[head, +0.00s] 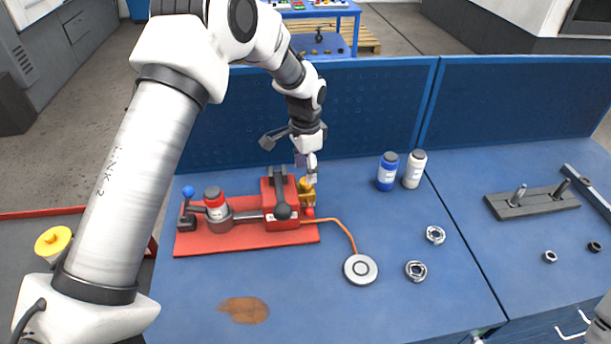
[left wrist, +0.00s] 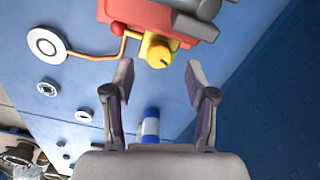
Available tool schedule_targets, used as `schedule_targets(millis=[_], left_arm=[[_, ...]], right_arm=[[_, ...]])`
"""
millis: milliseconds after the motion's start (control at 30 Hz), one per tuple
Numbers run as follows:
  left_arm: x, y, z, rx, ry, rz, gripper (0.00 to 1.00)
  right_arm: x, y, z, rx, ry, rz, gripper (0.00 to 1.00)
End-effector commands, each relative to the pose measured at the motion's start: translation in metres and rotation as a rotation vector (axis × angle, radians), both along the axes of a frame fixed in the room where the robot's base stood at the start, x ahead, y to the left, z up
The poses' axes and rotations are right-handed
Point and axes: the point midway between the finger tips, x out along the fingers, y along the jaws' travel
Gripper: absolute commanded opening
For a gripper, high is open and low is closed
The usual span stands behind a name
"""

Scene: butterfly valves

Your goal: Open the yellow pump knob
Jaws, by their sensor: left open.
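The yellow pump knob (head: 307,186) is on the right end of the red pump unit (head: 280,205), which stands on a red base plate (head: 200,247). In the left wrist view the yellow knob (left wrist: 158,52) lies just ahead of and between my fingertips, apart from them. My left gripper (head: 307,168) is above and behind the knob in the head view. It also shows in the left wrist view (left wrist: 158,80), with its two fingers spread wide and nothing between them. In the head view the gripper partly covers the space just above the knob.
A blue bottle (head: 387,172) and a white bottle (head: 414,170) stand right of the pump. An orange hose runs to a round grey disc (head: 360,269). Metal nuts (head: 435,235) lie farther right. A blue panel (head: 380,105) rises behind. The table front is mostly clear.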

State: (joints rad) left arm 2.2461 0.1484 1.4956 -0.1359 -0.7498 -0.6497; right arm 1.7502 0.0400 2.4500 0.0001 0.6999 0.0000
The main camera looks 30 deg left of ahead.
Motion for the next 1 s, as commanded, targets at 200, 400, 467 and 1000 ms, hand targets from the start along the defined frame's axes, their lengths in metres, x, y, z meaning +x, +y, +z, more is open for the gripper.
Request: schedule_targets(millis=[200,400,467,1000], left_arm=[[0.001,0.0,0.058,0.0,-0.004,0.0,0.56],[0.001,0.0,0.085,0.0,0.0,0.0,0.56],[0.0,0.0,0.088,0.0,0.0,0.0,0.56],[0.009,0.005,0.092,0.015,-0.025,-0.211,0.56]], right_arm=[[0.0,0.0,0.0,0.0,0.0,0.0,0.4],[0.0,0.0,0.0,0.0,0.0,0.0,0.4],[0.0,0.0,0.0,0.0,0.0,0.0,0.4],[0.0,0.0,0.0,0.0,0.0,0.0,0.4]])
